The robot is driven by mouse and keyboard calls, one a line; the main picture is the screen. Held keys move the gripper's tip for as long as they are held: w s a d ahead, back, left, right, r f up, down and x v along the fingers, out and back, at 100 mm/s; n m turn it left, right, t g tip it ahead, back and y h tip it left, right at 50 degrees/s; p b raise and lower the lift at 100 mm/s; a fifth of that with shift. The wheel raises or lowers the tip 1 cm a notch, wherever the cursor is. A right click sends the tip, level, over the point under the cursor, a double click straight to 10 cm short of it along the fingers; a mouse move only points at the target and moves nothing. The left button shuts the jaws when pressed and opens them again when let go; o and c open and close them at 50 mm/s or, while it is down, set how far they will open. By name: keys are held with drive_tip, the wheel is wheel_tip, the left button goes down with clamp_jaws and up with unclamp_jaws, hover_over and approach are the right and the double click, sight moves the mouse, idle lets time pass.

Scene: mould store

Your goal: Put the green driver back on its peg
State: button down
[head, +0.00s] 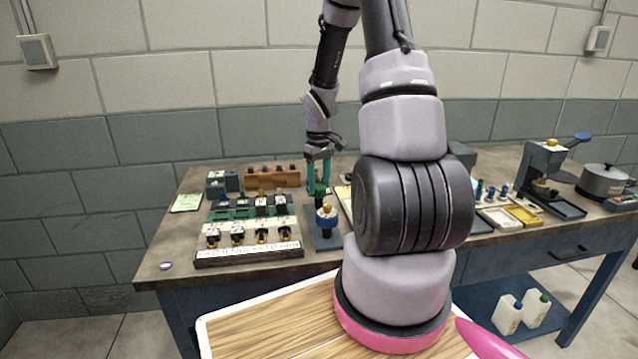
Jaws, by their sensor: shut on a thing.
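My gripper (319,186) points down over the bench, left of centre, with its teal fingers close together. It is shut on a small green piece (319,189), which looks like the green driver; the fingers cover much of it. It is held just above and behind a blue knob with a yellow top (326,213) on a dark stand. I cannot tell whether they touch. A brown wooden rack (272,178) with several dark spots along it stands behind and to the left. I cannot make out which peg is the driver's.
A stepped block (248,250) with several dark, yellow-tipped fittings lies left of the gripper. My arm hides the bench's middle. A press (545,160) and grey pot (603,180) stand right.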

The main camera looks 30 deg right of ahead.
drive_tip(key=shift+f, duration=0.95)
idle(0.3)
unclamp_jaws()
idle(0.4)
drive_tip(key=shift+r, duration=3.8)
